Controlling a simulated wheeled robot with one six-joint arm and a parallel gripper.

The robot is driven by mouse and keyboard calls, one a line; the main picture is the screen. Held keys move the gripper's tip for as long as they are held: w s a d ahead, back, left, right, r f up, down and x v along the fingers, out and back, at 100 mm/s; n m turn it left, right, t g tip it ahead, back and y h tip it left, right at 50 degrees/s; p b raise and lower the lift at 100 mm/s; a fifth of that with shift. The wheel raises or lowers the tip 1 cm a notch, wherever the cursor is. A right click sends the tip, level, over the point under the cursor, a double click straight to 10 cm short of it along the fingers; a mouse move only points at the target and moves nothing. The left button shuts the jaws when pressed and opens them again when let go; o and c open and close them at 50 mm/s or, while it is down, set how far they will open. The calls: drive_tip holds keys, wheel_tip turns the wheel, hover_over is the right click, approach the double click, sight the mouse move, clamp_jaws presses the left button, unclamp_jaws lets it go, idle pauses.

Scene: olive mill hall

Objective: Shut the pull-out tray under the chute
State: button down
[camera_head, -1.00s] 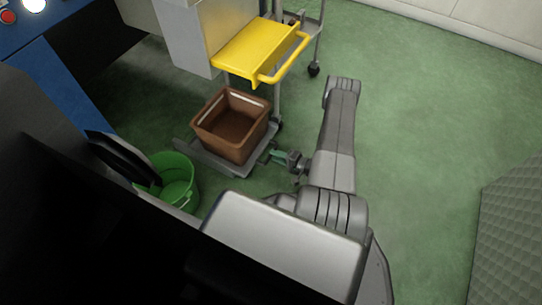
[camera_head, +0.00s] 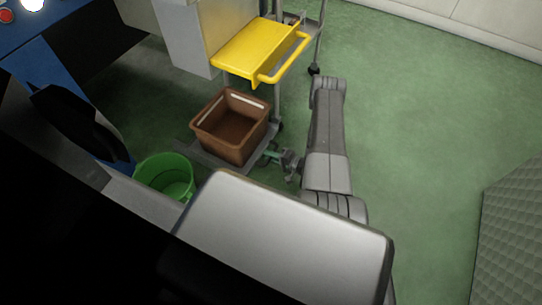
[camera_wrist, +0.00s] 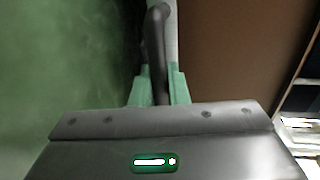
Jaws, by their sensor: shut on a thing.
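The pull-out tray (camera_head: 205,157) is a low grey platform near the floor, below the grey metal chute housing (camera_head: 185,40). A brown crate (camera_head: 252,148) stands on it. My gripper (camera_head: 271,155) is at the tray's right-hand side, beside the crate. In the wrist view my gripper's green fingers (camera_wrist: 159,88) are shut on a dark curved handle (camera_wrist: 155,50). The handle runs along a light grey edge, with the crate's brown wall (camera_wrist: 225,50) to the right. In the head view the handle is too small to make out.
A yellow shelf (camera_head: 250,48) with a yellow bar handle overhangs behind the crate. A green bucket (camera_head: 166,172) stands at the left of the tray, partly hidden by my body. Green floor (camera_head: 425,120) is open to the right. A grey textured block (camera_head: 515,240) stands at far right.

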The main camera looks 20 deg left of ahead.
drive_tip(key=shift+a, duration=0.1)
drive_tip(key=x, duration=0.2)
drive_tip(key=r+x, duration=0.1)
drive_tip(key=x, duration=0.4)
drive_tip(key=shift+w+a+r, duration=0.2)
drive_tip(key=shift+a+r, duration=0.05)
drive_tip(key=shift+a, duration=0.15)
drive_tip(key=c, duration=1.5)
unclamp_jaws()
drive_tip(key=shift+s+a, duration=0.1)
drive_tip(key=shift+a, duration=0.05)
drive_tip(key=p+v, duration=0.4)
drive_tip(key=v, duration=1)
drive_tip(key=shift+s+a, duration=0.1)
